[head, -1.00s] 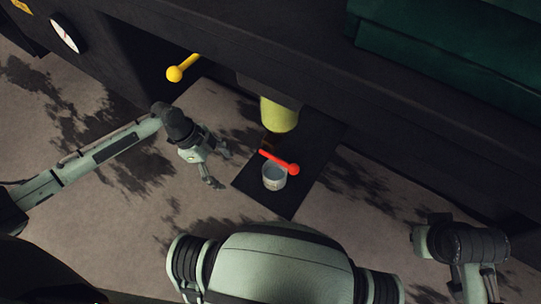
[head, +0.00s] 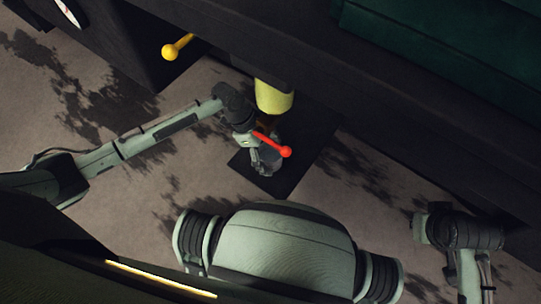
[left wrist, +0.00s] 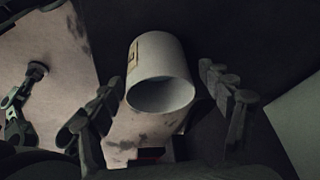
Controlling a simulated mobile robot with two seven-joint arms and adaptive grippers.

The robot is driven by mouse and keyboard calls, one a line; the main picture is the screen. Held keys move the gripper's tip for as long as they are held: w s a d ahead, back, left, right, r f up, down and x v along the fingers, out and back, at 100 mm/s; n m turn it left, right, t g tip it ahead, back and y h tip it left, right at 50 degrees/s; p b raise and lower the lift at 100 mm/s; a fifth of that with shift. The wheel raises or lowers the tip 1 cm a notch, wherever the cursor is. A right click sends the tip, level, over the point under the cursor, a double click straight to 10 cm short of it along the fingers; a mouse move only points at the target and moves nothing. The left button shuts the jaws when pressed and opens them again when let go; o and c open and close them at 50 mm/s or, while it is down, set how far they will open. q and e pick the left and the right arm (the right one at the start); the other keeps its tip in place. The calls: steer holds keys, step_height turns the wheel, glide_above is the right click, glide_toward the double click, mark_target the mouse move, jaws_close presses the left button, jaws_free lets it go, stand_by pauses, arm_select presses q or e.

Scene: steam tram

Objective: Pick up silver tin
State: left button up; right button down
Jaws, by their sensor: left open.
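The silver tin (left wrist: 163,58) shows in the left wrist view as a pale, open-ended cylinder with a small label on its side. My left gripper (left wrist: 163,76) is open there, with one finger on each side of the tin and small gaps visible. In the head view my left gripper (head: 265,160) is over the dark plate (head: 297,170) beside the red lever, and it mostly hides the tin. My right arm shows at the lower right of the head view, but its gripper is out of view.
A red ball-ended lever (head: 275,143) crosses close to my left gripper. A yellow-green cylinder (head: 274,97) stands just behind. A yellow ball-ended lever (head: 175,48) sticks out further left. The dark tram body (head: 330,85) bounds the back; the sandy floor in front is clear.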

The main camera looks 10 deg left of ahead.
arm_select(q)
steer(key=shift+f, duration=0.5)
steer(key=c, duration=1.2)
steer(key=shift+c, duration=0.3)
steer(key=shift+r, duration=0.2)
